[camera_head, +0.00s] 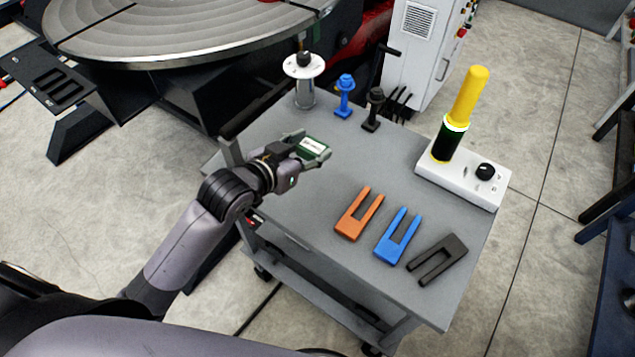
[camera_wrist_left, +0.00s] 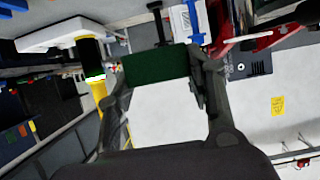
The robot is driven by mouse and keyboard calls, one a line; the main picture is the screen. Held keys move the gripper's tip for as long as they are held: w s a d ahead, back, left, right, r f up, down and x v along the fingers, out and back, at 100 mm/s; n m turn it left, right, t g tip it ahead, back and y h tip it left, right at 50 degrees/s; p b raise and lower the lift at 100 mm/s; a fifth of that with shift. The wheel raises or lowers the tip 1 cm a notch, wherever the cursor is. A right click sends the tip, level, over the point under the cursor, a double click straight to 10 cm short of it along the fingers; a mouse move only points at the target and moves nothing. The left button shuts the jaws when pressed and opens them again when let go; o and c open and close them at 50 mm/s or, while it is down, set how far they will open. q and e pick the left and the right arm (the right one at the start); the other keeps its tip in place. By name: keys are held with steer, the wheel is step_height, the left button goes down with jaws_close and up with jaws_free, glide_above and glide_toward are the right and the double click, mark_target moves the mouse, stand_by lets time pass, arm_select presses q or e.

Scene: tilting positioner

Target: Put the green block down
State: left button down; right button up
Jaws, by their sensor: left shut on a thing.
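My left gripper (camera_head: 314,150) is shut on the green block (camera_head: 313,147), which has a pale label on its upper face. The gripper holds it over the left part of the grey cart top (camera_head: 300,205); I cannot tell how far above the surface it is. In the left wrist view, the green block (camera_wrist_left: 156,66) sits between the two fingers (camera_wrist_left: 160,85), its green face and a broad white face showing. My right gripper does not show in either view.
Orange (camera_head: 358,214), blue (camera_head: 398,236) and dark (camera_head: 437,260) forked pieces lie at the cart's front right. Blue (camera_head: 345,95) and black (camera_head: 374,108) clamps and a white-topped cylinder (camera_head: 304,80) stand behind. A white box with a yellow handle (camera_head: 463,170) is at right. The middle is clear.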

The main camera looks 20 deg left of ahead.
mark_target(310, 195)
arm_select(q)
step_height(310, 195, down, 13)
steer(key=shift+w+f, duration=0.1)
steer(key=shift+f, duration=0.1)
stand_by(0.3)
steer(key=c, duration=0.8)
jaws_free()
steer(key=shift+f, duration=0.2)
steer(key=shift+o, duration=0.2)
steer(key=v, duration=1.2)
steer(key=shift+b, duration=0.45)
